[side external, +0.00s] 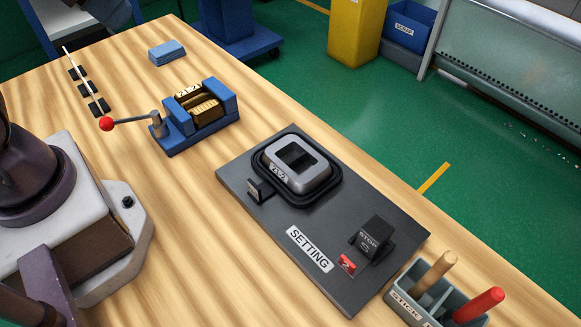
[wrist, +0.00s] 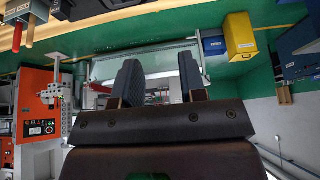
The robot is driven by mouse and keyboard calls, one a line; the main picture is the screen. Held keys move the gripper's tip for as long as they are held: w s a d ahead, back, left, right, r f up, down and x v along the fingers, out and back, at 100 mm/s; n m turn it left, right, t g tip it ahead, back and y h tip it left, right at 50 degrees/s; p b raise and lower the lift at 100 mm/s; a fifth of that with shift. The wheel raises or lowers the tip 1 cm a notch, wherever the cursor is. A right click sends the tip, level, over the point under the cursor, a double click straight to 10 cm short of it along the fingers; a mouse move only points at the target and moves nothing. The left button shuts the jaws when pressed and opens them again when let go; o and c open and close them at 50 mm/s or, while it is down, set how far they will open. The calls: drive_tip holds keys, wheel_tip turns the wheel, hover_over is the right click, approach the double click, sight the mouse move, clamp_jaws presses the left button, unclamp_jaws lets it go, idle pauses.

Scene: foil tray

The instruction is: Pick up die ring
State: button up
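The likely die ring is a grey rounded rectangular ring (side external: 316,167) with a dark opening and a number label. It sits in a black raised seat (side external: 268,176) on the dark setting plate (side external: 250,208), right of centre in the side view. My gripper (wrist: 161,77) shows in the wrist view with its two dark ribbed fingers apart and nothing between them. It points out toward the room, away from the bench. The ring cannot be made out in the wrist view, and my fingers cannot be made out in the side view.
A blue clamp fixture (side external: 176,139) with a red-knobbed lever stands left of the plate. A STOP block (side external: 376,236) and a red tag (side external: 347,263) are on the plate. A tool holder (side external: 408,302) stands at the front right. Bare wood lies between fixture and plate.

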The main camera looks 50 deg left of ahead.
drive_tip(key=w+d+f+m+g, duration=0.1)
drive_tip(key=w+d+f+g, duration=0.1)
drive_tip(key=d+f+g, duration=0.15)
drive_tip(key=n+g, duration=0.2)
drive_tip(key=n, duration=1.7)
hover_over(254, 184)
wheel_tip(254, 184, down, 15)
drive_tip(key=f, duration=0.6)
drive_tip(key=shift+w+a+f, duration=0.15)
drive_tip(key=shift+a+f, duration=0.05)
drive_tip(key=shift+f, duration=0.1)
drive_tip(key=shift+d+f, duration=0.2)
drive_tip(key=shift+f, duration=2.95)
clamp_jaws()
